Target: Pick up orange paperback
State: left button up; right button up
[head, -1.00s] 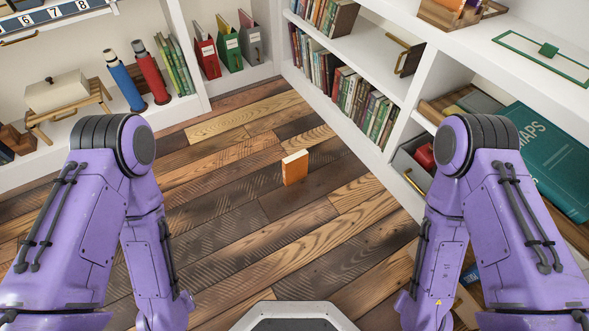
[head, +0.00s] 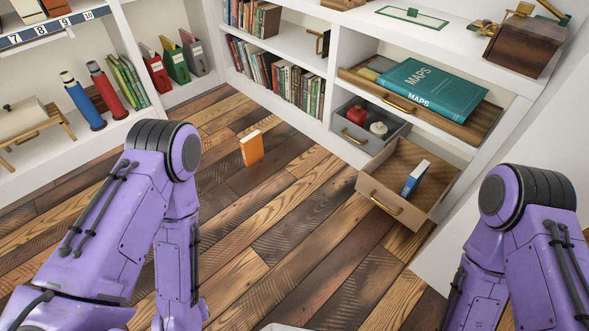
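The orange paperback (head: 252,149) stands upright on the wooden plank floor, left of the middle in the head view. Its orange cover and pale top page edges show. It stands apart from the shelves, with bare floor around it. My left arm comes in at the left and my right arm at the lower right. Both arms bend downward and their grippers are out of the picture, so neither gripper can be seen. Nothing touches the paperback.
An open lower drawer (head: 373,201) holding a blue book (head: 415,178) juts over the floor at the right. White shelves (head: 330,73) line the back and right. Floor (head: 275,215) between my arms and the paperback is clear.

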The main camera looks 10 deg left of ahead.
aim_at(252, 145)
jog(key=u, duration=1)
jog(key=i, duration=1.5)
jog(key=z, duration=1.05)
jog(key=i, duration=0.4)
jog(key=z, duration=0.35)
